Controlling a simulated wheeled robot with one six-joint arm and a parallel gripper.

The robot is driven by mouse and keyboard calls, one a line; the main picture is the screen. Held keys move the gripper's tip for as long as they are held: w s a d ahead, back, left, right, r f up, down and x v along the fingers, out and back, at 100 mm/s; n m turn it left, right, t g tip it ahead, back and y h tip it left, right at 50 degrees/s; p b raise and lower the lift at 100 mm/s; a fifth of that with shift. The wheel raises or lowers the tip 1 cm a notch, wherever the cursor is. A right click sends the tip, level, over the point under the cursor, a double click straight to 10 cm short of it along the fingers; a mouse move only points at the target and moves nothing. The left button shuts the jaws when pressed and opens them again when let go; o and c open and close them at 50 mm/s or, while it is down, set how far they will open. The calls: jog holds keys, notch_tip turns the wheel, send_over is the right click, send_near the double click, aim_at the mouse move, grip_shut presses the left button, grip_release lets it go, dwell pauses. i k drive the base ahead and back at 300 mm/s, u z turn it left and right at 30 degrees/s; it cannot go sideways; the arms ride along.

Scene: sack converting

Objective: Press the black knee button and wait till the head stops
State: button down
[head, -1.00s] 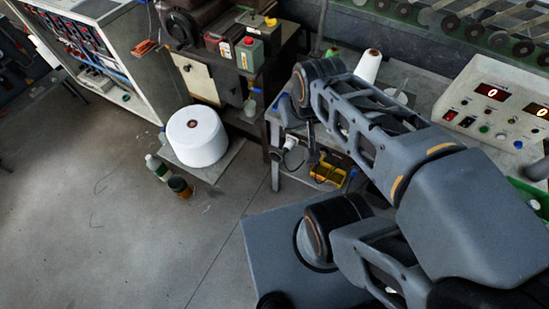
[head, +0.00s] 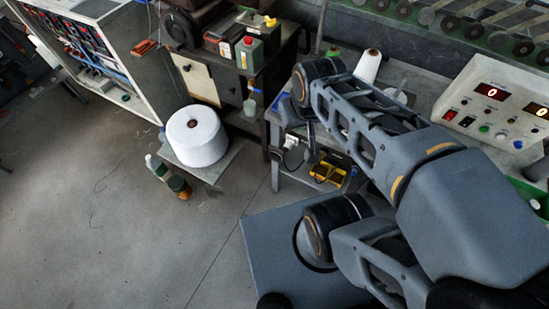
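My arm crosses the right half of the head view and reaches over the near edge of the work table (head: 287,181). Its far end shows near the table's left corner, where a dark narrow part (head: 310,143) hangs down; I cannot tell whether it is my gripper's finger or part of the machine. The fingertips are not clear. I cannot make out the black knee button for certain; the area under the table is small, dark and partly hidden by my arm. A small white round thing with a dark part (head: 291,142) sits under the table edge. The machine head is not clearly visible.
A control box (head: 490,110) with lit red displays stands at right. A white thread cone (head: 368,66) stands on the table. A yellow tool (head: 328,170) lies on a low shelf. Floor at lower left is clear.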

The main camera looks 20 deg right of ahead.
aim_at(273, 156)
jog(key=z, duration=1.8)
jog(key=k, duration=1.4)
jog(key=u, duration=1.65)
jog(key=i, duration=0.5)
jog(key=u, duration=0.1)
